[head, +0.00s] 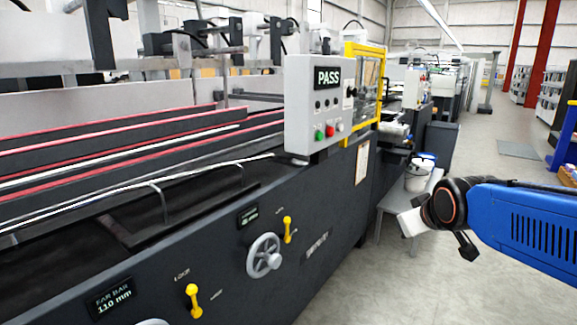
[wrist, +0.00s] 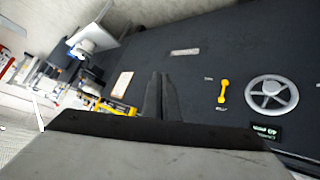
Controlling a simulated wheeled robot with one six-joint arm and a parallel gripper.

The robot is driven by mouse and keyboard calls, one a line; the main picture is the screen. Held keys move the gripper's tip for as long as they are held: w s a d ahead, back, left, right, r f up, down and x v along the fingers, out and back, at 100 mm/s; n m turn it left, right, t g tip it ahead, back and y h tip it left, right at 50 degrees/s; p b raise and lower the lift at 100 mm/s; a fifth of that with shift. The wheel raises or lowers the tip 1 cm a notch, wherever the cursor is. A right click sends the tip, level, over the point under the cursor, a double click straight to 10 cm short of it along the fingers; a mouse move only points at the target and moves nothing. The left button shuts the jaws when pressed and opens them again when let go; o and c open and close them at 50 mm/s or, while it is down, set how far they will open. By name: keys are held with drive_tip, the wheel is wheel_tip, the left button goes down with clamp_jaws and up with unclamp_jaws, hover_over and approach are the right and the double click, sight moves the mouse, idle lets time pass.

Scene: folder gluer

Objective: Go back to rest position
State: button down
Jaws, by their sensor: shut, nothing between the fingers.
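My gripper (wrist: 161,95) shows in the wrist view with its two dark fingers together and nothing between them. In the head view my blue arm reaches in from the right edge, and my gripper (head: 467,246) is partly hidden by the black wrist. It is in the air, to the right of the folder gluer (head: 335,255) and apart from it.
The machine's side carries a grey handwheel (head: 264,256), yellow levers (head: 193,301) and a control box (head: 318,105) reading PASS. A small grey table (head: 400,204) with a white bucket (head: 418,176) stands behind my wrist. The floor (head: 400,290) at lower right is clear.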

drive_tip(key=s+f+m+g, duration=0.1)
drive_tip(key=s+f, duration=0.4)
drive_tip(key=s, duration=0.6)
drive_tip(key=s+f+m+g, duration=0.2)
drive_tip(key=s+f+g, duration=0.2)
drive_tip(key=s, duration=0.7)
drive_tip(key=shift+s+f+m, duration=0.3)
drive_tip(key=shift+f, duration=0.35)
